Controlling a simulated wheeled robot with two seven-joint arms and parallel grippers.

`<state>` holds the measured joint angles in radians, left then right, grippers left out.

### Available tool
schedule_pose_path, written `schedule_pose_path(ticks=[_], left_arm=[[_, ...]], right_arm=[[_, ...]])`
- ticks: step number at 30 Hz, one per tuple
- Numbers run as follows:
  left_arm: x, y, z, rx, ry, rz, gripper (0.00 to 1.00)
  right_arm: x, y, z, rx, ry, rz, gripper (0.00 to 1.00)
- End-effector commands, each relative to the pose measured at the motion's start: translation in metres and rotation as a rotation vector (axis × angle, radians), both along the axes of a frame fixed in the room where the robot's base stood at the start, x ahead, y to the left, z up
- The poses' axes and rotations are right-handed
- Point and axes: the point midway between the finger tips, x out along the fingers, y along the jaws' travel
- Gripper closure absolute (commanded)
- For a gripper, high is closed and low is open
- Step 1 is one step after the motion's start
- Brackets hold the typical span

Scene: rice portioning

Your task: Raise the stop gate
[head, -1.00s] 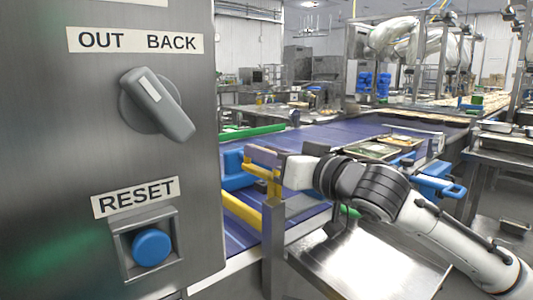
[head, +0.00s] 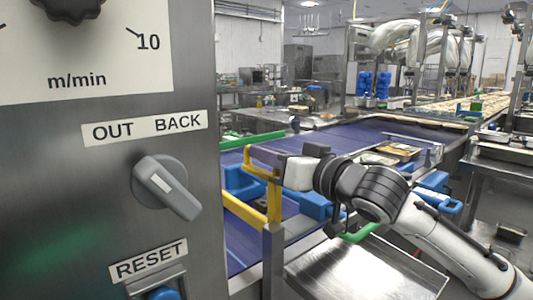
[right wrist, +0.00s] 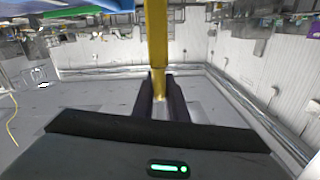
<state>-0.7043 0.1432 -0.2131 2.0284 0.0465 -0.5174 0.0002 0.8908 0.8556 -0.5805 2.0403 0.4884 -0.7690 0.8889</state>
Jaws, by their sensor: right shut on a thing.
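The yellow stop gate (head: 274,203) stands at the near edge of the blue conveyor, its upright rising from a steel post (head: 273,255). A lower yellow bar (head: 243,211) reaches left over the belt. My right gripper (head: 264,155) is shut on the yellow frame near its top, with the arm coming in from the right. In the right wrist view, the yellow bar (right wrist: 157,45) runs down between the two dark fingers (right wrist: 158,92). My left gripper is not in view.
A steel control panel (head: 60,185) fills the left side, with an OUT/BACK knob (head: 165,187) and a blue RESET button (head: 163,294). The blue belt (head: 340,135) carries filled trays (head: 399,150). Blue blocks (head: 318,205) sit behind the gate. A steel shelf (head: 345,265) lies below my arm.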

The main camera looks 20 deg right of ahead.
Motion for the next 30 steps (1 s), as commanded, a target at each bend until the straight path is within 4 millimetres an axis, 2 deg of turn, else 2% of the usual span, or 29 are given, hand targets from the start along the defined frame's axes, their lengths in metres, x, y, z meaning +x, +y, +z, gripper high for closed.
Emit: schedule_pose_path(ticks=[1,2,13,14,16,26,30], left_arm=[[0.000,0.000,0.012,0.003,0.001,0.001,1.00],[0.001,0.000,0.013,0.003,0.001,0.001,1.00],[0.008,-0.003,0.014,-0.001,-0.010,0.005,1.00],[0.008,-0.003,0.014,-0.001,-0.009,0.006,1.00],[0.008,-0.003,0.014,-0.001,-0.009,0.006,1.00],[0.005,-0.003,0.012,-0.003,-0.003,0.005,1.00],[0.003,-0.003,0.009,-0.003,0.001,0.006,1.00]], right_arm=[[0.000,0.000,0.016,0.002,-0.005,-0.001,1.00],[0.000,-0.001,0.017,0.002,-0.005,-0.001,1.00],[0.000,-0.001,0.019,0.001,-0.013,-0.003,1.00],[0.000,-0.001,0.020,0.001,-0.013,-0.003,0.83],[0.000,-0.001,0.019,0.000,-0.012,-0.002,0.71],[-0.001,-0.001,0.015,0.000,-0.005,-0.001,0.69],[-0.014,-0.007,0.014,-0.001,-0.005,-0.002,0.69]])
